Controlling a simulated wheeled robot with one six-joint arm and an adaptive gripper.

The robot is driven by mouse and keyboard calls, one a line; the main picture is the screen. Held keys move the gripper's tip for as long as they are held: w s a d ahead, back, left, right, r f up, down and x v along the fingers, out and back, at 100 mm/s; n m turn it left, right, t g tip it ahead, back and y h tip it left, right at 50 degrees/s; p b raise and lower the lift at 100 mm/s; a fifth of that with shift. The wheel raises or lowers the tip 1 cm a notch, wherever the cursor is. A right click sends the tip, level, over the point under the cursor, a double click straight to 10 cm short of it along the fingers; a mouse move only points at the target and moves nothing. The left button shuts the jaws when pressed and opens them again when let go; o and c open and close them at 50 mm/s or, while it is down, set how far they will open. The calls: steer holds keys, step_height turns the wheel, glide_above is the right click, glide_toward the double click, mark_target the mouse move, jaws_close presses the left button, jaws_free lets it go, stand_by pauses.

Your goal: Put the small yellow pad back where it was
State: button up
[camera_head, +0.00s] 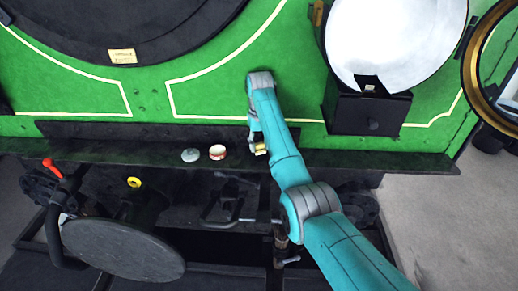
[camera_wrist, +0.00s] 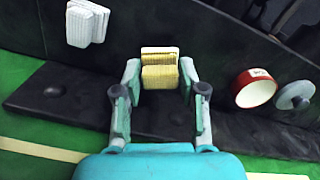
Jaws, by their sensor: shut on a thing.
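The small yellow pad (camera_wrist: 160,77) is between the fingertips of my gripper (camera_wrist: 160,92) in the wrist view, and my gripper is shut on it. A paler yellow face shows along the pad's far edge; I cannot tell whether it is a separate piece. In the head view my gripper (camera_head: 259,146) is at the black ledge (camera_head: 350,160) of the green tram front, with the pad (camera_head: 261,150) showing as a small yellow patch. I cannot tell whether the pad touches the ledge.
An open red and white tin (camera_head: 217,152) and a grey round lid (camera_head: 190,155) lie on the ledge left of my gripper. A pale ribbed block (camera_wrist: 88,22) shows in the wrist view. A lamp (camera_head: 372,112) stands to the right. The ledge's left part is clear.

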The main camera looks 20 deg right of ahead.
mark_target(259, 144)
steer(key=shift+f, duration=1.3)
steer(key=shift+f, duration=0.1)
steer(key=o, duration=1)
step_height(259, 144, up, 12)
steer(key=shift+r, duration=0.1)
steer(key=shift+s, duration=0.1)
